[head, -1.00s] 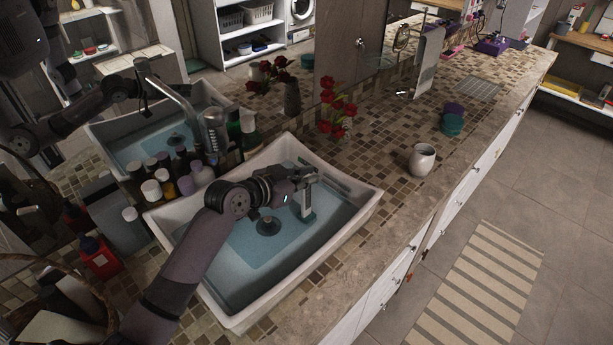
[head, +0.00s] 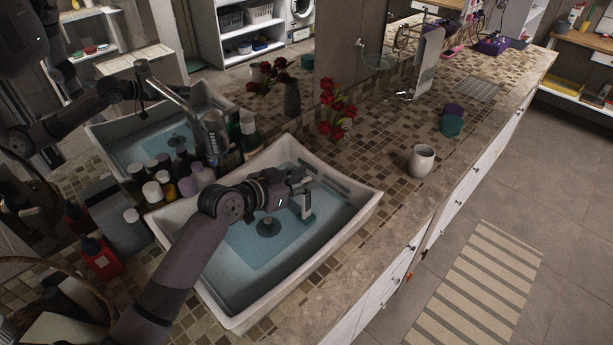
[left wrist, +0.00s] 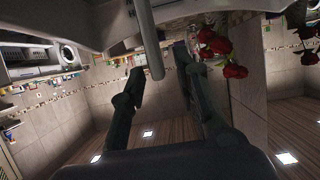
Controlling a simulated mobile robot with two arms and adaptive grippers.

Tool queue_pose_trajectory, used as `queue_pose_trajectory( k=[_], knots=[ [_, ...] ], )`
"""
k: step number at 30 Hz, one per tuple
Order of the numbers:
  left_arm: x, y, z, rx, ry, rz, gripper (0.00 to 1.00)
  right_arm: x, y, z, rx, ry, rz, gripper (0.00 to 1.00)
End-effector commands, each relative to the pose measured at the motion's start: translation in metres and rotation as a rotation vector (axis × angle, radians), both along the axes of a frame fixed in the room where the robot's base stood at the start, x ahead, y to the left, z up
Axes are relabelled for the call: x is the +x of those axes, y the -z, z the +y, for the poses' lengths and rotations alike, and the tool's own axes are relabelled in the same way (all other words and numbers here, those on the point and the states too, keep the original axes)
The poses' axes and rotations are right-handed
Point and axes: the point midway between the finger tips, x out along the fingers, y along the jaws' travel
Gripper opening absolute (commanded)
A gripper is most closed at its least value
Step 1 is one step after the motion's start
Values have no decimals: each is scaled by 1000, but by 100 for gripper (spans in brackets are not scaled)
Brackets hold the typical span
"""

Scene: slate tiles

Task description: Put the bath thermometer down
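The bath thermometer (head: 307,206) is a slim pale-grey stick, upright over the blue right part of the sink (head: 352,225); I cannot tell exactly what its lower end rests on. My left gripper (head: 301,182) is just behind its upper end, above the basin. In the left wrist view, which is upside down, the left gripper's fingers (left wrist: 160,62) are spread. The thermometer (left wrist: 146,30) reaches from the top of that view to between the fingertips, with gaps beside it. My right gripper is not in view.
A grey faucet (head: 165,85) and several bottles (head: 165,183) stand left of the sink. Red roses (head: 337,112) are behind it. A white cup (head: 421,160) and teal tins (head: 452,123) stand on the tiled counter to the right, with clear tiles around them.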

Motion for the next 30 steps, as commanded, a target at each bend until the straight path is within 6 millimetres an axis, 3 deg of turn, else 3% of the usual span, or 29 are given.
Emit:
queue_pose_trajectory(
  k=[1,6,15,30],
  knots=[
    [-7,-10,7,2,-1,0,29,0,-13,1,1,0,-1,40],
    [-32,-25,32,3,1,1,29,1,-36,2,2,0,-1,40],
    [-64,-39,63,1,0,0,29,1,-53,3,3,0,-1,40],
    [-68,-41,67,1,0,-1,29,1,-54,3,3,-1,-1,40]
  ],
)
